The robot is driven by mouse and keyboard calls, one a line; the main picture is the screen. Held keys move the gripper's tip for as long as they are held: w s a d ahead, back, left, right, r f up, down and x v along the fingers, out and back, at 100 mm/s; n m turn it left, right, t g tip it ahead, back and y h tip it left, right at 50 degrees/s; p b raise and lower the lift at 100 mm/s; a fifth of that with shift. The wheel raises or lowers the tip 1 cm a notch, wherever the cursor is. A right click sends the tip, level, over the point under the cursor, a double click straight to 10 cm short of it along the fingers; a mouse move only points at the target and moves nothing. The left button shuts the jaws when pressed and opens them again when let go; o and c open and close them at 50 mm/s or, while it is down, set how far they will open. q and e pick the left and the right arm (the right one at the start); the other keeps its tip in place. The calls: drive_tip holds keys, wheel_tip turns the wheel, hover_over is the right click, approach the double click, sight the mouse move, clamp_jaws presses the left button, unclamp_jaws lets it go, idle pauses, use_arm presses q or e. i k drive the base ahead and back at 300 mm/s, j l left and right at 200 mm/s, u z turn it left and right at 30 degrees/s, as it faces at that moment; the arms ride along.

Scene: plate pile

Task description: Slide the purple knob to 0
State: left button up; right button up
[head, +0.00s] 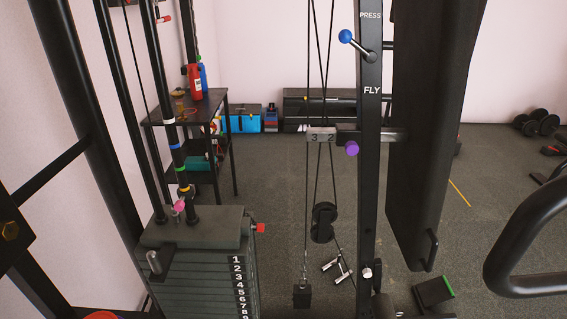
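The purple knob (351,149) is right of centre in the head view. It sits at the front of a dark sleeve around the grey horizontal bar (321,135), beside the black upright post (370,200). The bar's left end shows the numbers 3 and 2. The sleeve and post cover the part of the bar just right of these numbers, and I see no 0. Neither of my grippers is in view, and nothing touches the knob.
A numbered weight stack (200,252) stands at front left. Cables and a black pulley (323,222) hang left of the post. A black pad (428,140) stands close on the right, and a curved black handle (520,235) juts in at far right. A blue-knobbed lever (346,37) is above.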

sight(352, 149)
drive_tip(key=i, duration=0.4)
drive_tip(key=i+j+z, duration=0.1)
drive_tip(key=z, duration=0.8)
drive_tip(key=i+j, duration=0.05)
